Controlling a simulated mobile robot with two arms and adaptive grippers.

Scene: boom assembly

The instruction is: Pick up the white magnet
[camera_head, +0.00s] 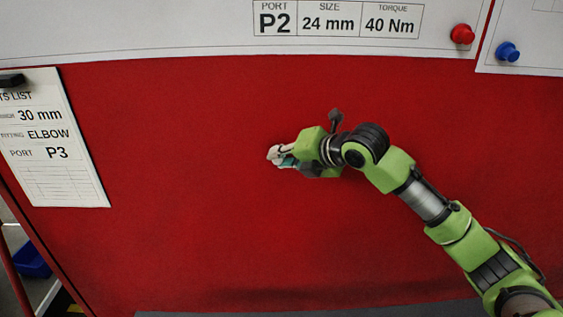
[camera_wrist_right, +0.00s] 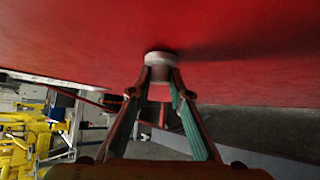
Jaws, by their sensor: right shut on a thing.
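The white magnet (camera_wrist_right: 159,60) is a small round piece at the red panel (camera_wrist_right: 60,40) in the right wrist view. My right gripper (camera_wrist_right: 160,82) has its fingertips closed on the magnet's sides. In the head view the magnet (camera_head: 273,154) shows as a small pale piece at the tip of my right gripper (camera_head: 283,155), near the middle of the red panel (camera_head: 180,220). Whether the magnet still touches the panel I cannot tell. My left gripper is not in view.
A paper with size and torque boxes (camera_head: 150,30) spans the panel's top. A red magnet (camera_head: 462,34) and a blue magnet (camera_head: 508,51) hold papers at the upper right. A parts list (camera_head: 70,180) hangs at the left under a black clip (camera_head: 12,80). The panel around my gripper is bare.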

